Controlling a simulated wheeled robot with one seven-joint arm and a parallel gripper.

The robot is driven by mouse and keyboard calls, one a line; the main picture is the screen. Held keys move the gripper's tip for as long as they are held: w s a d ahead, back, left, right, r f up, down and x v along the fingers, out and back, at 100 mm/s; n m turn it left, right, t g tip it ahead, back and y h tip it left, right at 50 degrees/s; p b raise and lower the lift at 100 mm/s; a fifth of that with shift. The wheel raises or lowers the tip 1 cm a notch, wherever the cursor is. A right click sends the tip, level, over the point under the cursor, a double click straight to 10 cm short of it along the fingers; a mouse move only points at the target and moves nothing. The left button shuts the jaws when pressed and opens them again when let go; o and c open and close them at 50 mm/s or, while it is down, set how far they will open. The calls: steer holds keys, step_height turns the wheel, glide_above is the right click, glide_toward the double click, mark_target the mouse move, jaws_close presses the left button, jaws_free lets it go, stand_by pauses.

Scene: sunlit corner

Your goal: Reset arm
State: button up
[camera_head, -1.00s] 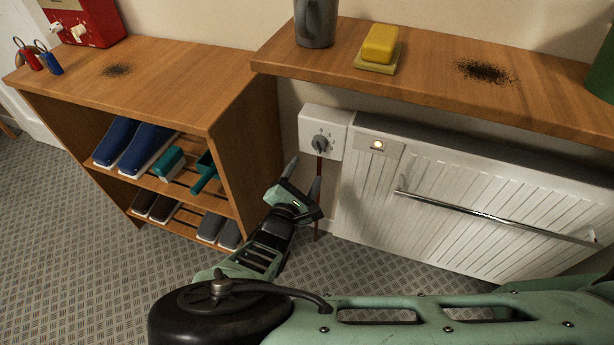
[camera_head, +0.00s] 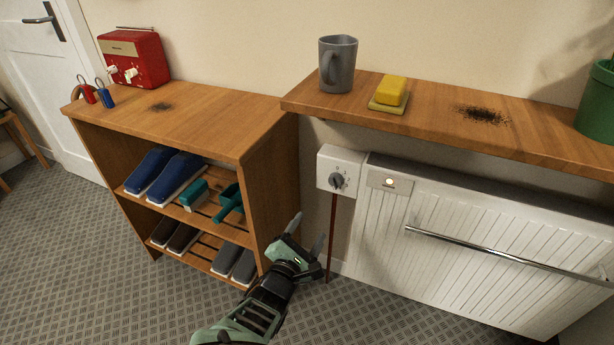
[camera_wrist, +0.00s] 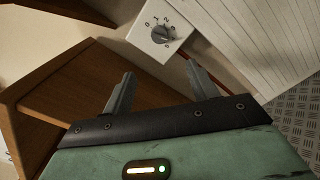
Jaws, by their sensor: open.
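My gripper (camera_head: 308,238) is open and empty in the head view, between the wooden shoe rack and the white heater, below the thermostat box. Its two grey fingers (camera_wrist: 158,88) stand apart in the wrist view with nothing between them. The thermostat box (camera_head: 340,171) has a dark dial and is mounted at the heater's left end. In the wrist view the dial (camera_wrist: 162,34) shows just beyond the fingers, apart from them. The rest of my arm runs down out of the head view.
The shoe rack (camera_head: 270,190) stands close left, holding blue shoes (camera_head: 166,177) and a teal brush. The heater (camera_head: 480,250) with its chrome rail is at right. Above it, a shelf (camera_head: 430,118) bears a grey mug (camera_head: 338,65), yellow sponge (camera_head: 392,90) and green pot (camera_head: 597,105).

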steer(key=s+d+r+m+g+h, duration=0.3)
steer(key=s+d+m+g, duration=0.45)
steer(key=d+g, duration=0.35)
steer(key=s+d+r+m+g+y, duration=0.25)
steer(key=s+r+m+y, duration=0.2)
steer(key=s+r, duration=0.5)
steer(key=s+d+r+m+g+y, duration=0.1)
steer(key=s+r+m+g+y, duration=0.25)
steer(key=s+r+y, duration=0.55)
step_height(320, 180, up, 16)
steer(key=h+p, duration=0.3)
steer(key=p, duration=1.1)
steer(key=shift+w+a, duration=0.25)
steer(key=shift+w, duration=0.1)
